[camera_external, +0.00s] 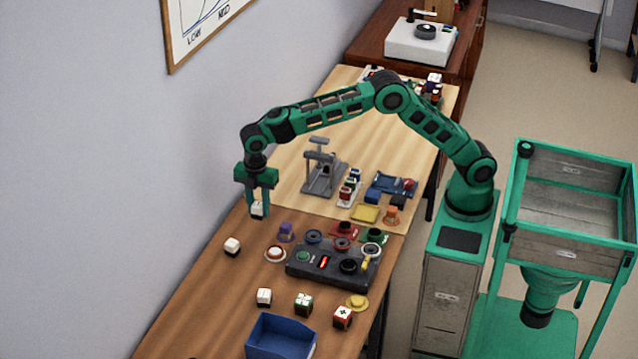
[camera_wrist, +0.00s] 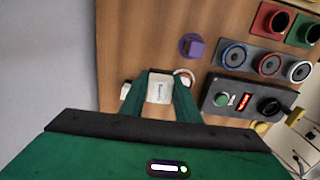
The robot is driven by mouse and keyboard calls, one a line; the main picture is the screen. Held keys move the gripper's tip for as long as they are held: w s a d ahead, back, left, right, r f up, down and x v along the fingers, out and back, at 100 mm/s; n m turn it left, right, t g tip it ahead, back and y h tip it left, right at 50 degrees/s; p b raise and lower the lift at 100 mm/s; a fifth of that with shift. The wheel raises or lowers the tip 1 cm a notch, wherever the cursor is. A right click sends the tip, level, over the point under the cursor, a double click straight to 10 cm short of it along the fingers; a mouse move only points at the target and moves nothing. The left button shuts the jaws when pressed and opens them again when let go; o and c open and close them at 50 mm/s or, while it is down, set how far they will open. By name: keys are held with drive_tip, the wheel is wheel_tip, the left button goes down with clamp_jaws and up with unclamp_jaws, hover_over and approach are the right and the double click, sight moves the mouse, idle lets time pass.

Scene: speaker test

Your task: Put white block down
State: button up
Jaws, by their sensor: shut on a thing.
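My gripper (camera_external: 258,213) is shut on a white block (camera_external: 258,209). It holds the block above the wooden table, near the wall side. In the wrist view the white block (camera_wrist: 158,90) sits between the green fingers, with small unreadable print on its face. A second white block (camera_external: 232,246) rests on the table, below and left of my gripper; in the wrist view it is partly hidden behind a finger. A third whitish block (camera_external: 264,297) stands farther toward the front. The exact height of the held block is hard to tell.
A purple piece (camera_external: 286,232) and a white-rimmed round piece (camera_external: 275,254) stand right of my gripper. A dark control panel (camera_external: 318,275) with buttons is beyond them. A blue bin (camera_external: 281,338) and several blocks are at the front. Bare wood lies left of the panel.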

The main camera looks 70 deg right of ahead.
wheel_tip(320, 180, up, 11)
drive_tip(key=m, duration=1.8)
hover_over(364, 148)
drive_tip(key=f, duration=1.7)
drive_tip(key=shift+s+a+f, duration=0.15)
drive_tip(key=shift+a+f, duration=0.15)
drive_tip(key=shift+d+f, duration=0.2)
drive_tip(key=shift+d, duration=0.1)
drive_tip(key=shift+f, duration=1.95)
drive_tip(key=shift+f, duration=0.1)
